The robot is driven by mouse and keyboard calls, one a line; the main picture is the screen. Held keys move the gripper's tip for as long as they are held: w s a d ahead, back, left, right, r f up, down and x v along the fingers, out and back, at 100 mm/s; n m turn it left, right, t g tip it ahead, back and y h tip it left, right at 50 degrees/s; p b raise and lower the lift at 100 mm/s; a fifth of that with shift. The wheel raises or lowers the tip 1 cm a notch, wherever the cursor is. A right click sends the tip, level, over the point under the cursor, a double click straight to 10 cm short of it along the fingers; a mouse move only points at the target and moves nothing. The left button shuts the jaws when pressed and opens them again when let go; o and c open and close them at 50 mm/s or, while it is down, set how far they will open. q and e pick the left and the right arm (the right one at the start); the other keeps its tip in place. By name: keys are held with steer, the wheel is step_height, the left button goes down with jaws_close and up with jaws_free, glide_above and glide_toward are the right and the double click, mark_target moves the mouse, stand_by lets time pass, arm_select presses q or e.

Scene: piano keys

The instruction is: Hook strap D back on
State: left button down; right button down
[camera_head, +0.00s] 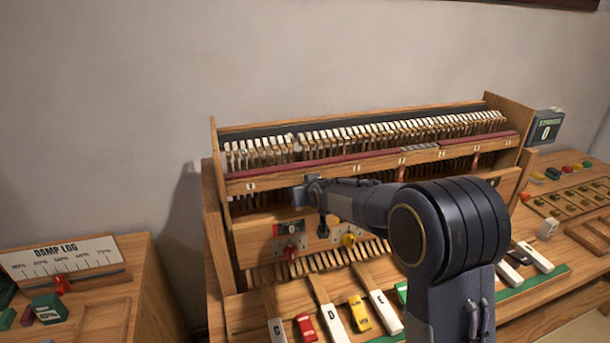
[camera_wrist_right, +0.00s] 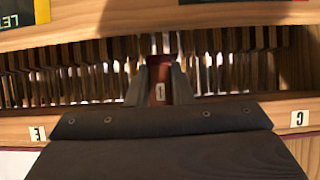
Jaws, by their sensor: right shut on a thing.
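My right gripper (camera_head: 310,188) reaches from the right to the front of the open piano action, below the dark red rail (camera_head: 320,165). In the right wrist view, the right gripper (camera_wrist_right: 159,82) is shut on a dark red strap with a pale label, strap D (camera_wrist_right: 158,92). The strap's far end and any hook are not clear. In the head view my gripper hides the strap. My left gripper is not in view.
Front keys, including the D key (camera_head: 333,320), lie below my right arm. A red knob (camera_head: 290,252) and a yellow knob (camera_head: 349,240) sit on the lower panel. A damp log board (camera_head: 65,260) stands at left.

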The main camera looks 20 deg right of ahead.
steer(key=g+p, duration=0.2)
steer(key=p, duration=0.1)
steer(key=shift+s+r, duration=0.25)
steer(key=shift+s, duration=0.05)
arm_select(q)
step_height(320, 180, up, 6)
steer(key=p, duration=0.2)
arm_select(e)
steer(key=shift+s+f+g, duration=0.2)
steer(key=shift+s+g, duration=0.05)
steer(key=shift+g, duration=0.65)
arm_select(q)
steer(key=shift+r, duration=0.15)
arm_select(e)
steer(key=c, duration=1.3)
jaws_free()
steer(key=shift+f, duration=0.1)
arm_select(q)
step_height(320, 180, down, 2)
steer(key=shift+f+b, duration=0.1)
steer(key=shift+b, duration=0.9)
arm_select(e)
steer(key=v, duration=0.7)
steer(key=shift+s+r, duration=0.25)
steer(key=shift+r, duration=0.05)
